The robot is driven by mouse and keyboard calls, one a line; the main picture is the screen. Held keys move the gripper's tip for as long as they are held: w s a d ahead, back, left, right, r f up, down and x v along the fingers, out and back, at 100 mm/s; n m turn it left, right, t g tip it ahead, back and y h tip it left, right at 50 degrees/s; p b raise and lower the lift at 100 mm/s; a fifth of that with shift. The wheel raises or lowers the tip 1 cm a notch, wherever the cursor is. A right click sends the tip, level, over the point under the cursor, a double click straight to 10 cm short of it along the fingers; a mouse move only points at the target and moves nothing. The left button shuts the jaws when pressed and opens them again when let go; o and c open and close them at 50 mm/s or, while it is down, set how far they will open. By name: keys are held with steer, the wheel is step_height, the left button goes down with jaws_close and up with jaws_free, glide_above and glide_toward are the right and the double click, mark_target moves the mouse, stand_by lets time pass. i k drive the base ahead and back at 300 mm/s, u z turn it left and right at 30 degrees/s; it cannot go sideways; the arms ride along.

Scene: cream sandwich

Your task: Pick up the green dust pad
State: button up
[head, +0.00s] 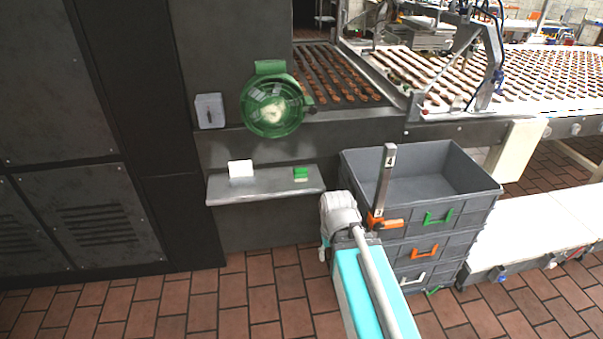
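The green dust pad (300,174) is a small green block. It lies on the right part of a grey metal shelf (265,190) fixed to the dark machine front. Nothing covers it. My arm (362,285) reaches up from the bottom of the head view, and its pale rounded joint (339,212) shows just right of and below the shelf. My gripper cannot be made out; it seems hidden behind the arm links. Nothing is seen touching the pad.
A white block (240,169) lies on the shelf's left part. Stacked grey crates (421,195) stand close right of my arm. The brick floor (220,305) below the shelf is clear.

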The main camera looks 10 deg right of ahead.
mark_target(300, 175)
steer(key=i, duration=0.9)
steer(key=u, duration=0.05)
